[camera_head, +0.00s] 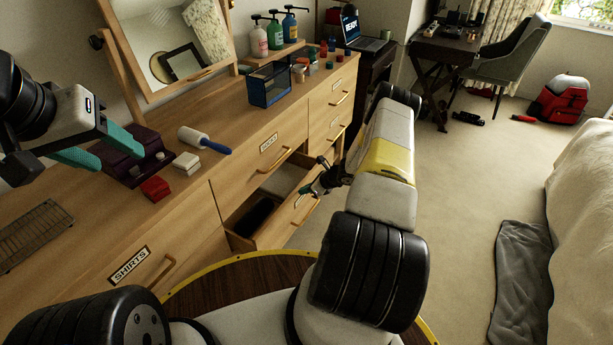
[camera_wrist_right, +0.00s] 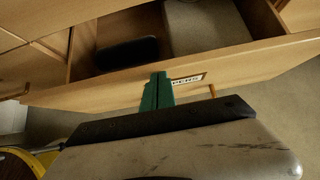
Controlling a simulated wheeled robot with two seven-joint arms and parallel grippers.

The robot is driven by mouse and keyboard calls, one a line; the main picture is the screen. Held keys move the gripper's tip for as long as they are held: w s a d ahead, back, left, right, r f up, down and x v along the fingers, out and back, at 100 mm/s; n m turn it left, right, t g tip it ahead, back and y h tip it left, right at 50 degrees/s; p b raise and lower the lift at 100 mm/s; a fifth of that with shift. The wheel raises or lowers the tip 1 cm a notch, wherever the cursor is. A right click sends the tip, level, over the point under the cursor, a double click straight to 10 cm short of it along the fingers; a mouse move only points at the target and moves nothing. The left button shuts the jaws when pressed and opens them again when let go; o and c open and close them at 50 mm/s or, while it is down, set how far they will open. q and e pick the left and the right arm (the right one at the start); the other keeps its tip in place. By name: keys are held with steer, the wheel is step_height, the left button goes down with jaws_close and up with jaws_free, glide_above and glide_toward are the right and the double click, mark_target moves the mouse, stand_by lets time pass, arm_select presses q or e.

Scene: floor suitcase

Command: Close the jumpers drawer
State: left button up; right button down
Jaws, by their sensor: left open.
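The open drawer, its wooden front (camera_head: 285,224) pulled out from the dresser, holds a dark item and a pale folded item. In the right wrist view the drawer front (camera_wrist_right: 235,66) carries a label (camera_wrist_right: 187,79), partly covered, whose visible letters seem to end in "PERS". My right gripper (camera_head: 312,189) is at the drawer front; its green fingers (camera_wrist_right: 157,92) are together and overlap the front beside the label. I cannot tell whether they touch it. My left gripper (camera_head: 95,146) is open and empty above the left part of the dresser top.
The dresser top holds a purple box (camera_head: 135,160), a red box (camera_head: 155,188), a lint roller (camera_head: 204,140), a blue-framed case (camera_head: 271,84) and pump bottles (camera_head: 274,31). A SHIRTS drawer (camera_head: 130,266) is at the left. The carpet (camera_head: 470,170) to the right is mostly clear.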

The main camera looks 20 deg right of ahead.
steer(key=w+a, duration=0.7)
steer(key=w, duration=0.1)
steer(key=shift+d+f, duration=0.1)
